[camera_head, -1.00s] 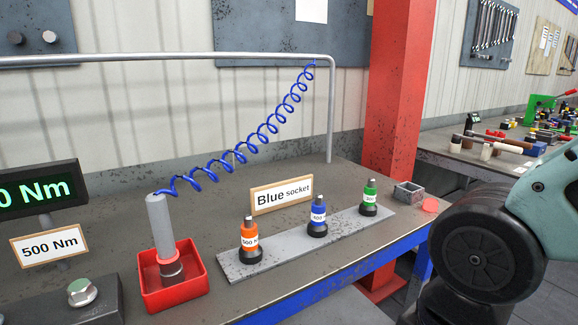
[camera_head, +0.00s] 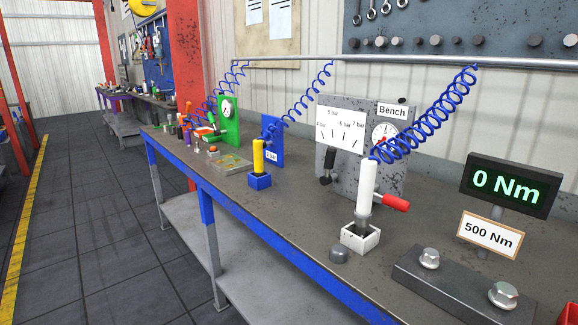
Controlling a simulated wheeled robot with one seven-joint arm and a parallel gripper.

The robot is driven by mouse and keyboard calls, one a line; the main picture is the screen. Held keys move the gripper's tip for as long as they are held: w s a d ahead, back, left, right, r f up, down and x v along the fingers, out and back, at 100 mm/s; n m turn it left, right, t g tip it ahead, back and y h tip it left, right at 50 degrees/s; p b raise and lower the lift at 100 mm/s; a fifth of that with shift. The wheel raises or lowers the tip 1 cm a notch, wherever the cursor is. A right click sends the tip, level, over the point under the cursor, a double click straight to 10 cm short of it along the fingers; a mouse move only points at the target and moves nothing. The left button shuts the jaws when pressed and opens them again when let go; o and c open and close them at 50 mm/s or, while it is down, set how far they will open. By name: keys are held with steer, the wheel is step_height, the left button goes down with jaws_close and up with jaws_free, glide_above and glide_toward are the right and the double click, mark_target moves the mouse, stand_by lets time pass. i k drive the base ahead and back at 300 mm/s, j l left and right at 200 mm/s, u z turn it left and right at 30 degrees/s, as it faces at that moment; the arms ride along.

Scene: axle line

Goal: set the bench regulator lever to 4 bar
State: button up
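The bench regulator is a grey speckled panel (camera_head: 326,207) standing on the bench, with a sign reading "Bench" (camera_head: 392,111). A white scale card (camera_head: 340,122) on it carries marks from 4 bar at the left to 7 bar at the right. A black lever (camera_head: 330,160) stands nearly upright just below the card; which mark it points at is too small to tell. A round gauge (camera_head: 384,135) sits to its right; its reading is unclear. My gripper is not in view.
A white tool (camera_head: 368,185) in a white holder (camera_head: 360,238) stands before the panel, partly covering it. A small grey cylinder (camera_head: 338,255) is nearby. A dark block with bolts (camera_head: 450,278) and a "0 Nm" display (camera_head: 508,187) are at right. Clear floor (camera_head: 90,220) lies left.

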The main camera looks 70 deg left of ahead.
mark_target(330, 157)
steer(key=u, duration=2.05)
steer(key=i+u, duration=0.8)
steer(key=u, duration=0.15)
